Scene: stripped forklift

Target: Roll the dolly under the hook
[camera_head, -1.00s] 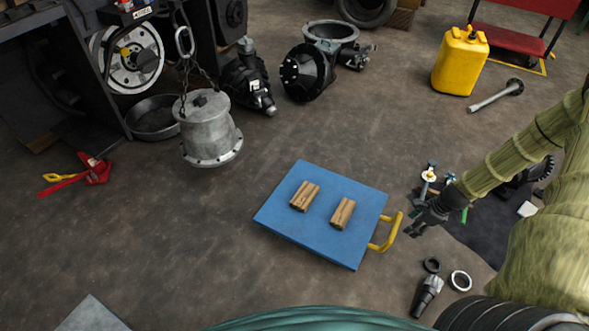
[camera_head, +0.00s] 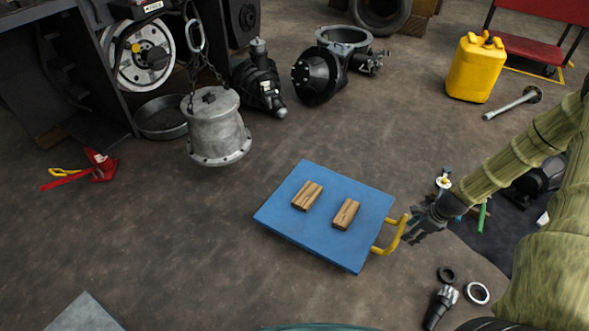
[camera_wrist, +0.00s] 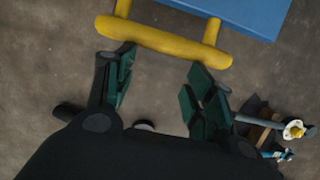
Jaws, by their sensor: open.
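The dolly (camera_head: 325,233) is a flat blue platform on the floor with two wooden blocks (camera_head: 307,196) on top. Its yellow handle (camera_head: 392,236) sticks out on the right side. My gripper (camera_head: 412,232) is just right of the handle. In the wrist view the open gripper (camera_wrist: 158,85) faces the yellow handle bar (camera_wrist: 163,42), which lies just beyond the fingertips, not between them. The hook itself is not clearly seen; a chain with a large ring (camera_head: 194,36) rises from a grey flanged cylinder (camera_head: 218,128) left of the dolly.
Clear floor lies between the dolly and the cylinder. A black pan (camera_head: 160,118) and dark machine parts (camera_head: 318,75) stand behind. A yellow jerrycan (camera_head: 476,68) is at back right. Small rings and a tool (camera_head: 440,306) lie near front right.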

